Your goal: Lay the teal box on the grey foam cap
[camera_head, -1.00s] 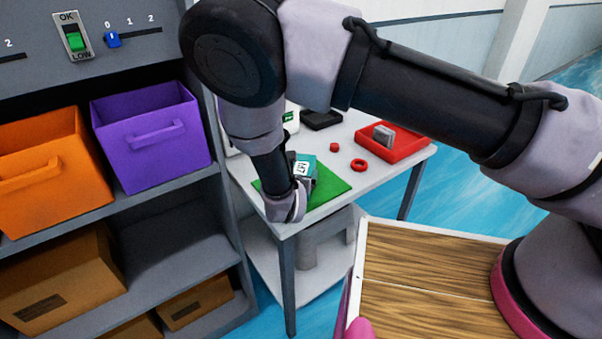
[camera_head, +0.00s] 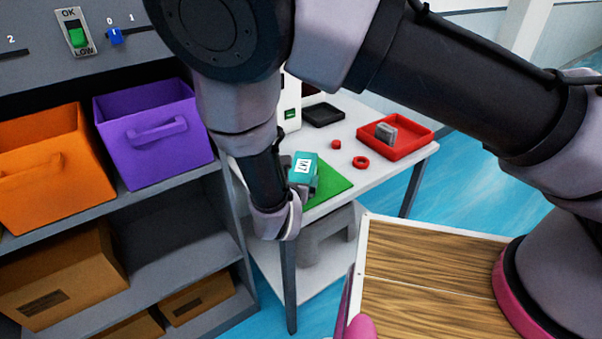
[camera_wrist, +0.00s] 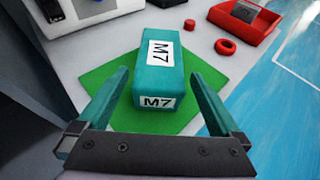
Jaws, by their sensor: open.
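The teal box (camera_wrist: 158,68), with white M7 labels on its top and near side, rests on a green mat (camera_wrist: 112,88). It also shows in the head view (camera_head: 305,185), partly hidden by my wrist. In the wrist view my gripper (camera_wrist: 160,77) is open and empty. Its two teal fingers are to the left and right of the box, with gaps on both sides. A grey block (camera_head: 386,132) sits in a red tray (camera_head: 412,143); I cannot tell whether it is the grey foam cap.
A red ring (camera_head: 361,162) and a small red piece (camera_head: 336,144) lie on the white table (camera_head: 400,165) between mat and tray. A black tray (camera_head: 323,115) is at the back. Shelves with a purple bin (camera_head: 155,140) and an orange bin (camera_head: 50,170) stand left.

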